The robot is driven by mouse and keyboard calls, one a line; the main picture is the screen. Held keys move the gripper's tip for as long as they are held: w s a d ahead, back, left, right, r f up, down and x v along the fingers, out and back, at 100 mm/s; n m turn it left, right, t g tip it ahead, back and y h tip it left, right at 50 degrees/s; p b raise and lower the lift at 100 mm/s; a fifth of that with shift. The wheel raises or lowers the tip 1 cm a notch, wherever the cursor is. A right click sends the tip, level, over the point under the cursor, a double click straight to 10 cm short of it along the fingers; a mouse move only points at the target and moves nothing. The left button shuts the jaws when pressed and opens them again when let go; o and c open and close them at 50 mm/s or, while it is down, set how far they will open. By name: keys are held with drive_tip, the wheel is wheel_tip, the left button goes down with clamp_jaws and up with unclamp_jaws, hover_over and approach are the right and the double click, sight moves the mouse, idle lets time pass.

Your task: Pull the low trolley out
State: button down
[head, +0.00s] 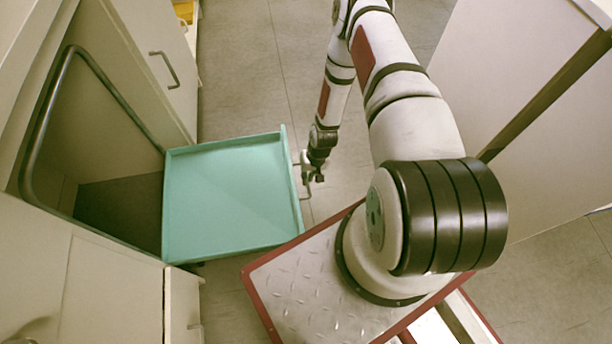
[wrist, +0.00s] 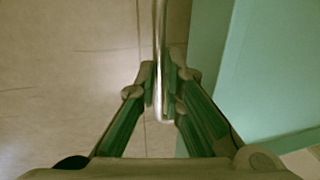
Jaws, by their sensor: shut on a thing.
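The low trolley (head: 230,195) is a flat teal tray with low raised sides. In the head view it stands largely out in the aisle, its left edge at the mouth of a dark opening under the counter. A thin metal handle (head: 300,180) is on its right side. My gripper (head: 313,176) is at this handle. In the wrist view my gripper (wrist: 163,90) is shut on the upright metal bar of the handle (wrist: 160,50), with one finger on each side. The teal side of the trolley (wrist: 260,80) is just right of the fingers.
A bent metal tube frame (head: 45,110) edges the opening at left. Cabinets with handles (head: 165,68) stand above and below it in the picture. A pale cabinet or panel (head: 530,90) is at right. Grey floor (head: 235,70) is bare beyond the trolley. My base is close below.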

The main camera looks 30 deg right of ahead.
drive_tip(key=c, duration=1.7)
unclamp_jaws()
drive_tip(key=shift+f, duration=0.15)
drive_tip(key=r, duration=0.4)
drive_tip(key=d+r, duration=0.1)
drive_tip(key=r, duration=0.3)
drive_tip(key=d+r, duration=0.1)
drive_tip(key=r, duration=0.3)
drive_tip(key=shift+s, duration=0.4)
